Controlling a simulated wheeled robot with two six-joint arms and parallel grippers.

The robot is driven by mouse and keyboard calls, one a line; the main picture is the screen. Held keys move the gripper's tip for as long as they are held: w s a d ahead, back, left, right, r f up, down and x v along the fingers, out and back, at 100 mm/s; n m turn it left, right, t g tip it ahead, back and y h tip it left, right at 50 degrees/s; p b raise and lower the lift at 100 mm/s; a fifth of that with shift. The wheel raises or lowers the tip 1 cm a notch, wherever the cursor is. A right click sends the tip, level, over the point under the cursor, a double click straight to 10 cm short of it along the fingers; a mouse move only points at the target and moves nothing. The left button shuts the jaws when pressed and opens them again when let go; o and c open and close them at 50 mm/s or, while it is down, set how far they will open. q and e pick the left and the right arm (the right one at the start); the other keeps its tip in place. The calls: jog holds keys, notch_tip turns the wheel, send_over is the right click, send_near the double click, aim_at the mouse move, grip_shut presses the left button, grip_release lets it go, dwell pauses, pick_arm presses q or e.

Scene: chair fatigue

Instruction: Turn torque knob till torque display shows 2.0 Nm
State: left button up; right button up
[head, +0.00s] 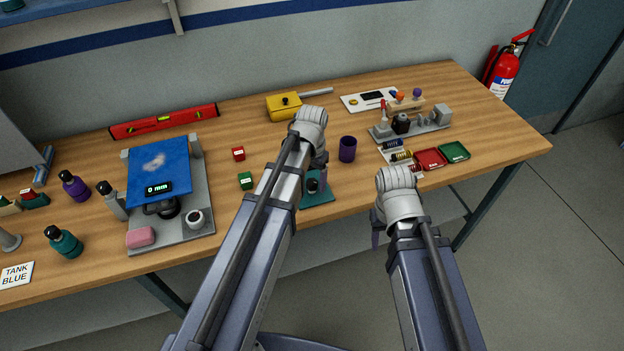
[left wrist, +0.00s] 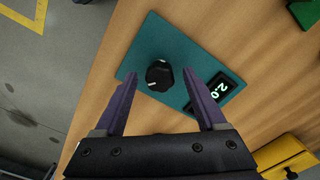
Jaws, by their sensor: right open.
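The torque panel is a teal plate (left wrist: 165,45) on the wooden table; it also shows in the head view (head: 322,198), partly behind my left arm. Its black torque knob (left wrist: 159,74) has a white pointer mark. The torque display (left wrist: 218,92) shows 2.0 in green digits, partly covered by a finger. My left gripper (left wrist: 160,75) is open, with its purple fingers on either side of the knob and visible gaps to it. My left gripper (head: 318,178) also shows above the plate in the head view. My right gripper (head: 377,230) is open and empty near the table's front edge.
A purple cup (head: 347,149) stands right of my left gripper. A red tray (head: 431,159) and a green tray (head: 454,152) lie beyond my right arm. A yellow box (head: 284,107) stands behind.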

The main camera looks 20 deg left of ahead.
aim_at(312, 182)
pick_arm(q)
jog(key=shift+r, duration=0.1)
notch_tip(312, 182, up, 8)
jog(key=p, duration=0.8)
jog(key=shift+f, duration=0.2)
jog(key=s+d+f+y+b, duration=0.1)
jog(key=s+d+f+b, duration=0.3)
jog(key=s+d, duration=0.6)
jog(key=s, duration=0.4)
jog(key=shift+s+d, duration=0.3)
jog(key=shift+c, duration=0.2)
dwell(1.6)
